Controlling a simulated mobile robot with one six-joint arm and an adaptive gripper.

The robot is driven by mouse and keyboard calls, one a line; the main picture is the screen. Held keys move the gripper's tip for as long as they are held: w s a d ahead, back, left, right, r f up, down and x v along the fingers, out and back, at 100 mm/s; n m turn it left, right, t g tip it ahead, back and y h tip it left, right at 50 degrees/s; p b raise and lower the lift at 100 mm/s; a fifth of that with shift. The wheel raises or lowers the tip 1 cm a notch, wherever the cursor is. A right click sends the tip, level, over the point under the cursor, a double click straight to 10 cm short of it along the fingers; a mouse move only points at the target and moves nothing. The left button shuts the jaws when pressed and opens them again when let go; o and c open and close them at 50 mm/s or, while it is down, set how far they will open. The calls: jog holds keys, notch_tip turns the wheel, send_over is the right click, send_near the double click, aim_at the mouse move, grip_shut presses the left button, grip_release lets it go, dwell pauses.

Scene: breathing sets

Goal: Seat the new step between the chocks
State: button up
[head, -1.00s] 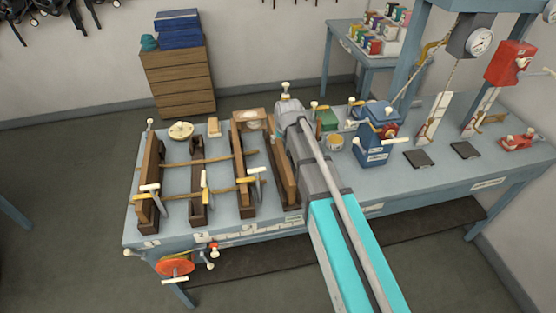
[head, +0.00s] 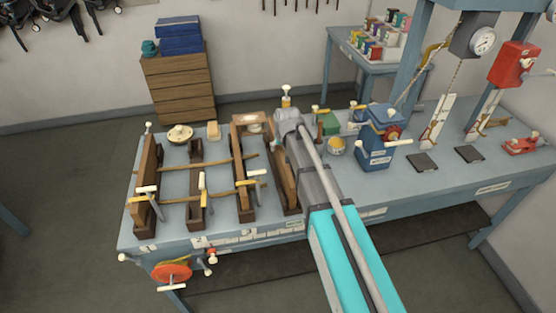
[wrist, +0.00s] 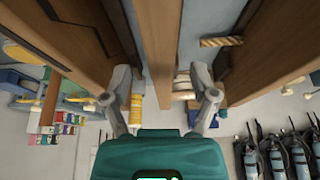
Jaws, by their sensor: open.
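In the wrist view my gripper (wrist: 161,82) is open, with one finger on each side of a narrow wooden board (wrist: 159,40). I cannot tell whether either finger touches it. Larger wooden pieces flank it, left (wrist: 72,25) and right (wrist: 268,45). In the head view several upright wooden boards sit in dark holders on the bench, including the left one (head: 148,180) and one (head: 244,172) left of my arm. The rightmost board (head: 283,172) is beside my arm. I cannot tell which is the new step. My arm hides the gripper there.
Ropes (head: 215,163) and clamps (head: 203,190) cross the left boards. A blue machine (head: 374,135), yellow tin (head: 336,146) and green box (head: 329,123) stand right of my arm. An orange wheel (head: 171,272) hangs at the bench front. The bench's front right (head: 425,188) is clear.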

jog(key=shift+f, duration=0.15)
jog(key=shift+b+x, duration=2.4)
jog(key=shift+x, duration=0.05)
jog(key=shift+a, duration=0.1)
grip_shut()
